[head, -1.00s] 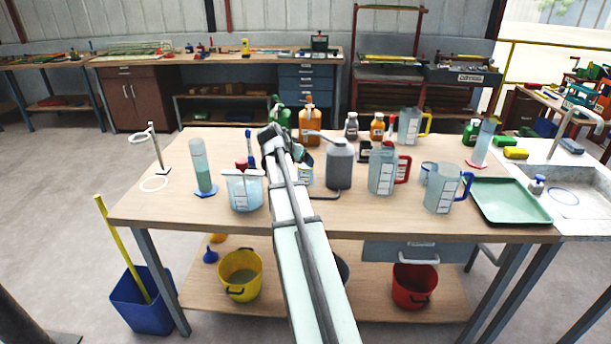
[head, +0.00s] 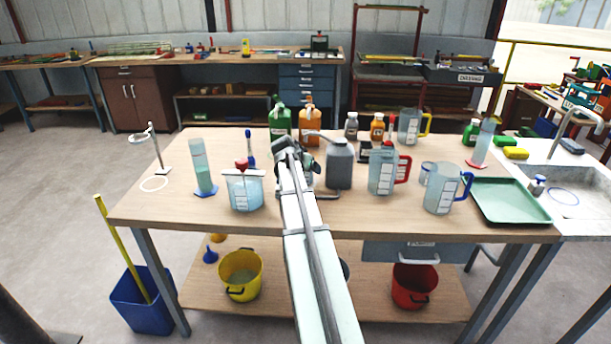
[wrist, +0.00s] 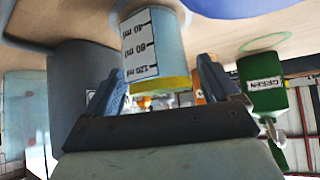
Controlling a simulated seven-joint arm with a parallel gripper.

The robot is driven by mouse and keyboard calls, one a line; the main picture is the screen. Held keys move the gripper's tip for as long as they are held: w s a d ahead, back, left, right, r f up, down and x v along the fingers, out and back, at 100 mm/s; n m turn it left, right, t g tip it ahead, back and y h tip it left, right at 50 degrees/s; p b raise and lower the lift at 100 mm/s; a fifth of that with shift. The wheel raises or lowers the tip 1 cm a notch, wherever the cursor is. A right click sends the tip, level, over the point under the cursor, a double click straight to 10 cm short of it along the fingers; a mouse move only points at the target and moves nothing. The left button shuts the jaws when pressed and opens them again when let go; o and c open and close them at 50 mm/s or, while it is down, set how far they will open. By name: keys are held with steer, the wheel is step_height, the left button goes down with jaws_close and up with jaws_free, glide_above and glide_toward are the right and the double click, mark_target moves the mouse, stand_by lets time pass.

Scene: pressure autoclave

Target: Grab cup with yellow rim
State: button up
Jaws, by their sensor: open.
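The cup with yellow rim (wrist: 152,42) is a pale blue, see-through cup with a white millilitre scale. In the wrist view, which shows the scene upside down, it stands on the wooden table (wrist: 225,38) with its yellow rim towards my gripper. My gripper (wrist: 160,66) is open, with one blue-grey finger on each side of the cup. I cannot tell if either finger touches it. In the head view my wrist (head: 292,152) is over the middle of the table, and my arm hides the cup and the fingertips.
A grey canister (head: 340,165) stands close right of my wrist. A red-handled jug (head: 382,172) and a blue-handled jug (head: 440,190) are farther right. A beaker (head: 245,192) stands left. Green (head: 280,120) and orange (head: 309,122) bottles stand behind. The front table strip is mostly clear.

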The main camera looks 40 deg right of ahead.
steer(key=c, duration=1.1)
steer(key=shift+r, duration=0.1)
steer(key=shift+c, duration=0.2)
